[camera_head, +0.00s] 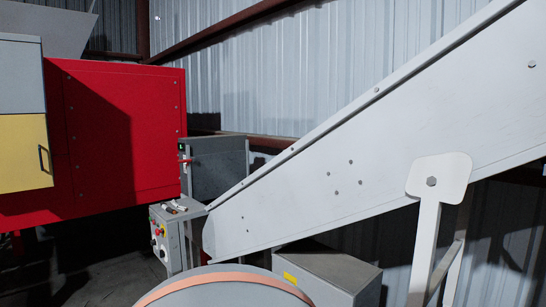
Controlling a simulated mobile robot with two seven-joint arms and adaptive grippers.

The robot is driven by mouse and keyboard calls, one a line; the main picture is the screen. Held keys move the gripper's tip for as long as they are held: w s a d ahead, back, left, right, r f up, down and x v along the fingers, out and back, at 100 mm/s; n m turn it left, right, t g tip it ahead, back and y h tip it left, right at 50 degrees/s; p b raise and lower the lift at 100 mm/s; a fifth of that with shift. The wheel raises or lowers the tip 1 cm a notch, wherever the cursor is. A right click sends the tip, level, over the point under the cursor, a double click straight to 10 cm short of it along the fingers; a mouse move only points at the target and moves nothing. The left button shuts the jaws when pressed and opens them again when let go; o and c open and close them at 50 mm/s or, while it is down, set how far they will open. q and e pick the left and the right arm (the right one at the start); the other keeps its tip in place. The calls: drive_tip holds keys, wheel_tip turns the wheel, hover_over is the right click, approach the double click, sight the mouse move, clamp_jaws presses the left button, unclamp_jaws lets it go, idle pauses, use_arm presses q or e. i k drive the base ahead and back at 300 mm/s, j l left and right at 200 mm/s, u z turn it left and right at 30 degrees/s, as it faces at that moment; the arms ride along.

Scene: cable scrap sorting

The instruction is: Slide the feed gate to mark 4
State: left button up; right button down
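I cannot clearly pick out a feed gate, and no numbered marks are readable. A grey cabinet (222,170) stands right of the red machine housing (120,130). A small red lever-like part (185,161) shows on the cabinet's left edge, with a small green spot above it. Below is a control box (160,238) with a red and yellow button and other small knobs. A few small, pale, unclear items (176,206) lie on its top. Neither of my grippers is in view.
A light grey inclined conveyor (310,190) rises to the right on a support leg (428,235). A round grey drum-like top with an orange band (225,285) fills the bottom middle. A grey box (335,270) stands beside it. Dark floor (110,270) is open at lower left.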

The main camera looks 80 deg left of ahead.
sight(213, 175)
drive_tip(key=u, duration=3.1)
drive_tip(key=i+j, duration=0.15)
drive_tip(key=i, duration=0.15)
drive_tip(key=i+j, duration=0.2)
drive_tip(key=i+l+u, duration=0.1)
drive_tip(key=i+u, duration=0.4)
drive_tip(key=i, duration=1)
drive_tip(key=i+j+z, duration=0.3)
drive_tip(key=i, duration=0.25)
drive_tip(key=i+j+z, duration=0.35)
drive_tip(key=i, duration=0.2)
drive_tip(key=i+j+z, duration=0.55)
drive_tip(key=z, duration=0.3)
drive_tip(key=j, duration=0.1)
